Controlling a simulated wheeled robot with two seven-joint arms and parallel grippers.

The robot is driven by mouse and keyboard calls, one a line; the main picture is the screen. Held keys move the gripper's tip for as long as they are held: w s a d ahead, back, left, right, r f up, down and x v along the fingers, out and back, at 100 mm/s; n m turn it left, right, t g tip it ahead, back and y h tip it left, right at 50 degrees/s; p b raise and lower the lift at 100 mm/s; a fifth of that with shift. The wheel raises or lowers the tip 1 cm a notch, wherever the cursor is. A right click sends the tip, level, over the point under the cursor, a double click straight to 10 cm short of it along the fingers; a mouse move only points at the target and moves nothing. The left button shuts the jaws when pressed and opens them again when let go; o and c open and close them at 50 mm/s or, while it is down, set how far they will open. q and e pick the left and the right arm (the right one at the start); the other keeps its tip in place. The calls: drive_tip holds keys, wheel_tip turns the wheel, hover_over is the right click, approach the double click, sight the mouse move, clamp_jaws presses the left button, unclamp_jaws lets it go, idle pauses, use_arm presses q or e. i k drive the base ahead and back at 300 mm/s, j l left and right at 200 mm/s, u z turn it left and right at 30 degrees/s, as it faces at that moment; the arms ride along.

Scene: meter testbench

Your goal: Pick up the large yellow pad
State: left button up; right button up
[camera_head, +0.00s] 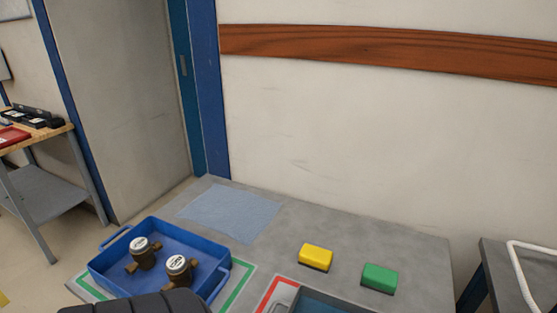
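The yellow pad (316,256) is a small block with a bright yellow top and a dark underside. It lies flat on the grey bench top (345,238), right of the middle. A similar green pad (379,277) lies to its right and a little nearer, with a gap between them. Nothing covers or touches the yellow pad. Neither of my grippers shows in the head view.
A blue tray (160,231) holding two brass meters (179,267) stands at the left. A dark ribbed shape (150,303) hides its near edge. A dark bin (325,302) sits in front of the pads. A blue-grey mat (228,212) lies behind the tray. A wall closes the back.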

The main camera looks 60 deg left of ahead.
sight(318, 259)
drive_tip(key=u, duration=1.5)
